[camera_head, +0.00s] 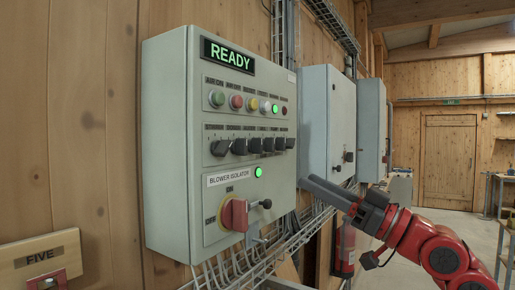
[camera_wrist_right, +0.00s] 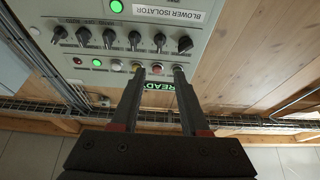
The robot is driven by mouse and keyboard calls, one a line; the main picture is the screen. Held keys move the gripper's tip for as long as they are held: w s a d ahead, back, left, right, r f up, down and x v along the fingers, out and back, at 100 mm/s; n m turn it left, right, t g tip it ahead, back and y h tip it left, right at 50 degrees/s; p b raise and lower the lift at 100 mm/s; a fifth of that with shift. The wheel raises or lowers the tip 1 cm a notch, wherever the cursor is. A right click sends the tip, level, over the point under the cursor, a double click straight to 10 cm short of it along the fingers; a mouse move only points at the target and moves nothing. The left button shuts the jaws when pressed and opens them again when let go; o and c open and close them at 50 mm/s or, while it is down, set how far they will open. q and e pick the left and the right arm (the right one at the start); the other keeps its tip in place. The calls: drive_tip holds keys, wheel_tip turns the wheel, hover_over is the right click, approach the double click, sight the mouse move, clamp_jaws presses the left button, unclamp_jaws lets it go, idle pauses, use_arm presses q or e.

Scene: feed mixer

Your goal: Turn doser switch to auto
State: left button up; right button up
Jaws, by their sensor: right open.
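A grey control panel (camera_head: 168,130) hangs on the wooden wall with a lit READY display at its top. A row of black rotary switches (camera_head: 254,146) crosses its middle; their labels are too small to read, so I cannot tell which is the doser switch. The wrist view shows this row upside down (camera_wrist_right: 109,37). My right gripper (camera_head: 308,183) is right of the panel's lower right edge in the head view. In the wrist view its two fingers (camera_wrist_right: 159,72) are apart with nothing between them, pointing towards the panel. My left gripper is out of view.
Coloured buttons and lamps (camera_head: 237,101) sit above the switches. A red isolator knob (camera_head: 234,214) projects below, under the BLOWER ISOLATOR label. Another grey cabinet (camera_head: 328,115) stands farther right. Wire cable trays (camera_head: 290,244) run beneath. A wooden FIVE plaque (camera_head: 42,258) is at lower left.

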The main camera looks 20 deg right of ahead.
sight(247, 147)
drive_tip(key=p+x, duration=0.2)
drive_tip(key=x, duration=0.5)
drive_tip(key=p+x, duration=0.3)
drive_tip(key=x, duration=0.4)
drive_tip(key=shift+w+a+r, duration=0.1)
drive_tip(key=shift+w+r, duration=0.1)
drive_tip(key=shift+r, duration=0.15)
drive_tip(key=shift+w+a+r, duration=0.1)
drive_tip(key=shift+w+a, duration=0.3)
drive_tip(key=shift+w, duration=0.1)
clamp_jaws()
